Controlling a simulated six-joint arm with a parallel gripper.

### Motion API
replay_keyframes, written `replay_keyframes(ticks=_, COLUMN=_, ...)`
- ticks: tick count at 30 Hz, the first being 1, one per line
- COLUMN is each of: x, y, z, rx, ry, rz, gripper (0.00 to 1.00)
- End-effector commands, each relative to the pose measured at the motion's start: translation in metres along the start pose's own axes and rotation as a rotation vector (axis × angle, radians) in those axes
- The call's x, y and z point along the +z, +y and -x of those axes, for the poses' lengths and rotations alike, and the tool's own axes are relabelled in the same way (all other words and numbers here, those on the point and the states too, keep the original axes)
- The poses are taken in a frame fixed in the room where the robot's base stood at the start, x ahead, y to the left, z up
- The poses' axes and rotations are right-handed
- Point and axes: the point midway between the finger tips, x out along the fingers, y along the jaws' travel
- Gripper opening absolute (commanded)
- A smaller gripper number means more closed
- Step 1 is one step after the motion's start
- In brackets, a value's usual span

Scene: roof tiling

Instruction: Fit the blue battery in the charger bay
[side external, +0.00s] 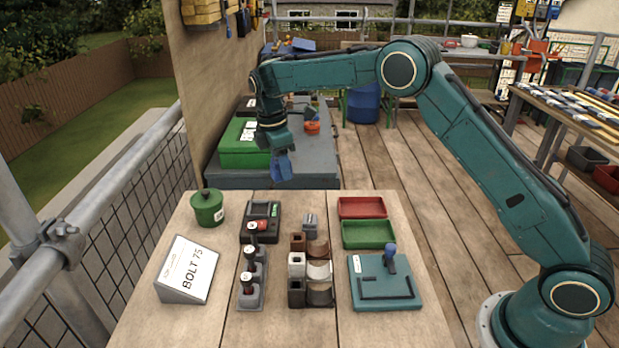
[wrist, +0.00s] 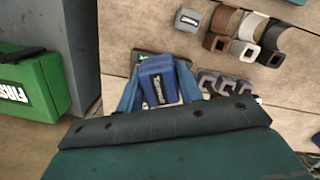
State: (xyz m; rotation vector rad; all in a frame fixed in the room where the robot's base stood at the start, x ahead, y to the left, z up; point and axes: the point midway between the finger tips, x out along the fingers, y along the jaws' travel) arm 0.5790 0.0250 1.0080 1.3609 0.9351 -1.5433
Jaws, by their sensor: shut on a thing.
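The charger (side external: 262,217) is a dark unit with a small green display, near the table's far edge in the side view. It stands below my gripper and a little to its left in that picture. In the wrist view the battery and fingers hide most of what lies beneath. I cannot make out the bay.
A green case (side external: 243,145) lies behind.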

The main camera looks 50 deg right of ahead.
Motion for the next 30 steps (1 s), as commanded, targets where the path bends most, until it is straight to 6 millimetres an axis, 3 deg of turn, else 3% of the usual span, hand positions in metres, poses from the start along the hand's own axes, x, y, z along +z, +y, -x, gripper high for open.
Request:
replay_keyframes(ticks=24, x=-0.045, y=0.041, z=-0.017, rx=0.126, ry=-0.011, rz=0.915, gripper=0.07)
replay_keyframes(ticks=30, x=-0.053, y=0.047, z=-0.021, rx=0.148, ry=-0.016, rz=1.077, gripper=0.07)
